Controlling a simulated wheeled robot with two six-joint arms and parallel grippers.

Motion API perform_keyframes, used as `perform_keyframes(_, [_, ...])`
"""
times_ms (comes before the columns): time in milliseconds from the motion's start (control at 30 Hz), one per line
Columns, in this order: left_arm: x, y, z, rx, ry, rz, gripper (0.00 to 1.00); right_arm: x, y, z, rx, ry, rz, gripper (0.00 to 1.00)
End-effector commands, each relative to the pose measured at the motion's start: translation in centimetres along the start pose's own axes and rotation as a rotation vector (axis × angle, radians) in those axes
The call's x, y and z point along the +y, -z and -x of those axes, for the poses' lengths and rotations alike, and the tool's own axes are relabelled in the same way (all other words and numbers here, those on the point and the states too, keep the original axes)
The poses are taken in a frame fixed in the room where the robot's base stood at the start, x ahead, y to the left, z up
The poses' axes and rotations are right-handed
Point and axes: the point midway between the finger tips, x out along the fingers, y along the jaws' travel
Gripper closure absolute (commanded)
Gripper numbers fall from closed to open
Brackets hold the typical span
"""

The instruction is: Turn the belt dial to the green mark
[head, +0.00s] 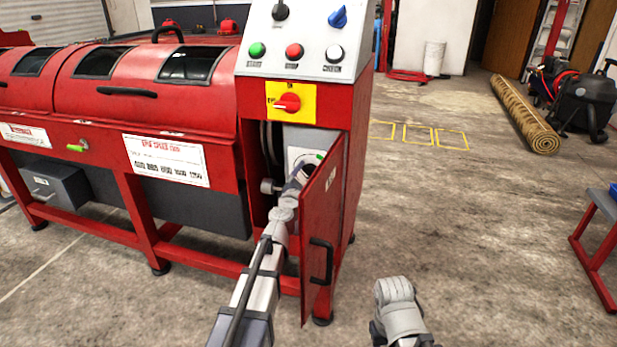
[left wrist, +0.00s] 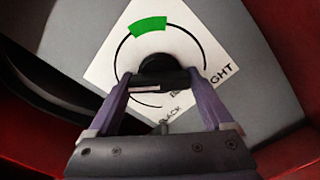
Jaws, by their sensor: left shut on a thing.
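The belt dial is a black knob (left wrist: 160,68) on a white plate (left wrist: 110,55), inside the open cabinet at the machine's right end. The plate carries a black arc, a green mark (left wrist: 148,26) at the top of the left wrist view, and partly covered lettering. In the head view a strip of the plate (head: 294,156) shows above my gripper. My left gripper (left wrist: 158,85) is shut on the knob, one purple finger at each side. A pale stripe shows on the knob's near face, below the green mark; where the knob points is unclear.
The red cabinet door (head: 320,240) stands open just right of my left arm. Above are a control panel (head: 305,45) with buttons and a red switch (head: 288,102) on yellow. A rolled rug (head: 525,115) lies at right. The floor (head: 460,220) between is clear.

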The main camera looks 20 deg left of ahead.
Motion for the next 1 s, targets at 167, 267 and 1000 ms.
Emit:
perform_keyframes(167, [0.0, -0.01, 0.03, -0.001, 0.001, -0.169, 0.71, 0.0, 0.0, 0.01, 0.0, 0.0, 0.0, 0.5])
perform_keyframes(267, [0.0, -0.02, 0.04, -0.001, 0.001, -0.264, 0.71, 0.0, 0.0, 0.02, 0.0, 0.0, 0.0, 0.5])
perform_keyframes(1000, [0.04, -0.06, 0.05, -0.001, 0.0, -0.966, 0.71, 0.01, -0.01, 0.08, 0.0, 0.0, 0.0, 0.5])
